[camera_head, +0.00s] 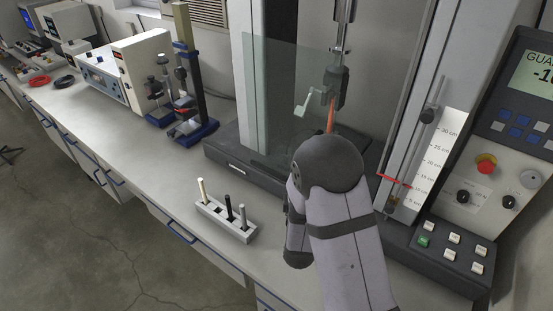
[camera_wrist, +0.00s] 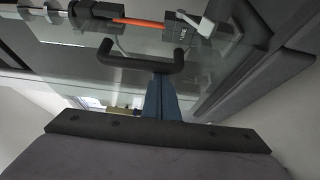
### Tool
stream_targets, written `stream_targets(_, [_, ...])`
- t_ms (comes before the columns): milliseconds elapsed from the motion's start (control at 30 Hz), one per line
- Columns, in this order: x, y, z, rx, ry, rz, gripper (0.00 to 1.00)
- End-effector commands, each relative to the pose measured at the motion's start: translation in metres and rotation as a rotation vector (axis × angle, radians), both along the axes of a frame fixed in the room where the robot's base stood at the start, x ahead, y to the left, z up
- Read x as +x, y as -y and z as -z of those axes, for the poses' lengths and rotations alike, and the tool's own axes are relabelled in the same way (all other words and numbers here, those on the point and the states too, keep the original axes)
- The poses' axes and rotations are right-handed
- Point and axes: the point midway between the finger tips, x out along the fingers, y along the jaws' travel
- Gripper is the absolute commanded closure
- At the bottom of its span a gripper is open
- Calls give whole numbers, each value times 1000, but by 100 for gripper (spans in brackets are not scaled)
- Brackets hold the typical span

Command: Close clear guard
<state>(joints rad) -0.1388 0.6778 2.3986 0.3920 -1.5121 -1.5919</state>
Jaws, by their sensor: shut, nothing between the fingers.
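The clear guard (camera_head: 283,85) is a greenish see-through panel, standing swung out at the front left of the test machine. In the wrist view, its pane (camera_wrist: 75,58) fills the upper part. A dark U-shaped handle (camera_wrist: 140,63) shows there. My gripper (camera_wrist: 163,80) is shut and empty, its blue fingers pointing at the handle's bar. The fingertips are at or just short of the bar; I cannot tell if they touch. In the head view my arm hides the gripper and handle. An orange cable sample (camera_head: 331,117) hangs from the machine's upper clamp (camera_head: 338,88).
A rack (camera_head: 226,217) with several upright samples stands on the bench left of my arm. A control panel (camera_head: 510,140) with a red button and a scale with a red pointer (camera_head: 394,181) are at the right. The bench front between rack and machine is clear.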

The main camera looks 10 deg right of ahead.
Motion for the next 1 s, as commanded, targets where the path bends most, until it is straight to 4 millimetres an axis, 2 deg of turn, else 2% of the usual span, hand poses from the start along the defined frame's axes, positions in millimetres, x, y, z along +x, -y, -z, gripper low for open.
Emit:
stream_targets(33, [-11,14,-1,-2,-6,10,100])
stream_targets(100, [-23,25,-2,0,-6,10,100])
stream_targets(400, [-55,56,-3,0,-6,7,100])
stream_targets(600, [-62,63,-1,-1,-2,5,100])
stream_targets(1000, [-64,66,1,-3,-5,10,100])
